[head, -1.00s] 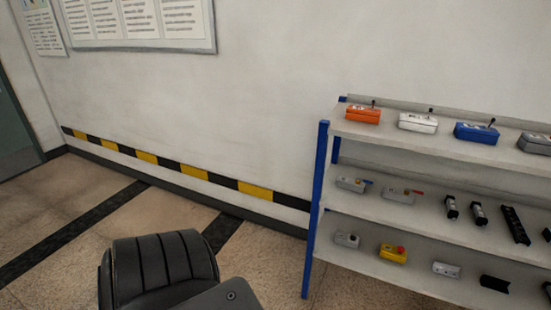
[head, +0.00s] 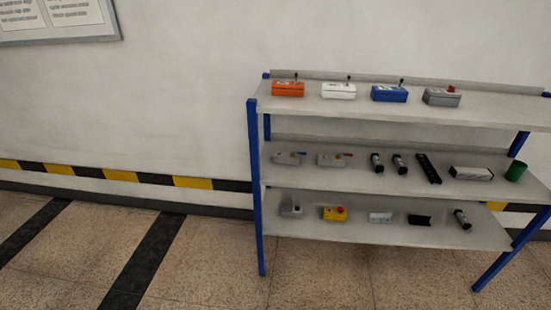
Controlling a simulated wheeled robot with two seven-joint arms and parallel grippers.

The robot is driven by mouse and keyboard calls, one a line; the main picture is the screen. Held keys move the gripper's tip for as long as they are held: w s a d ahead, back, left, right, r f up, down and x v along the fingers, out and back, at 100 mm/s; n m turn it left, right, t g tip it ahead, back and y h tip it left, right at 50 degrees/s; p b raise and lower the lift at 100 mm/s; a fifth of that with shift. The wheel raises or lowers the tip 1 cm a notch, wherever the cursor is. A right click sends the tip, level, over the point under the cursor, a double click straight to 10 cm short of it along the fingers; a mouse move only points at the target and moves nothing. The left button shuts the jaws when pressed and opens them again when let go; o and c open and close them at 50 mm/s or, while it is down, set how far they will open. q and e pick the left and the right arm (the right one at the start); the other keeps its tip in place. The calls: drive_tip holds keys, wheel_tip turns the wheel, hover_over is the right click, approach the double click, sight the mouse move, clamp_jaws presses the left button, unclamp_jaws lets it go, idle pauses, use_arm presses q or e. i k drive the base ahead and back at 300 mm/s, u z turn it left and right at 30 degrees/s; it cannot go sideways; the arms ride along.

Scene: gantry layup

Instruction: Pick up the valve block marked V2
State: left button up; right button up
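A shelf rack (head: 340,188) with blue posts holds several parts on three levels. On the middle level, two small grey blocks with levers stand at the left: one with a blue lever (head: 288,159) and one with a red lever (head: 331,160). They look like valve blocks, but any V2 marking is too small to read. Neither gripper is in view.
The top level holds an orange box (head: 288,90), a white box (head: 339,91), a blue box (head: 389,94) and a grey box (head: 441,97). A green cup (head: 516,171) stands at the middle level's right end. A yellow box with a red button (head: 334,213) is below. Floor at left (head: 80,255) is clear.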

sight(278, 157)
drive_tip(key=z, duration=1.4)
drive_tip(key=i, duration=1.8)
drive_tip(key=u, duration=0.15)
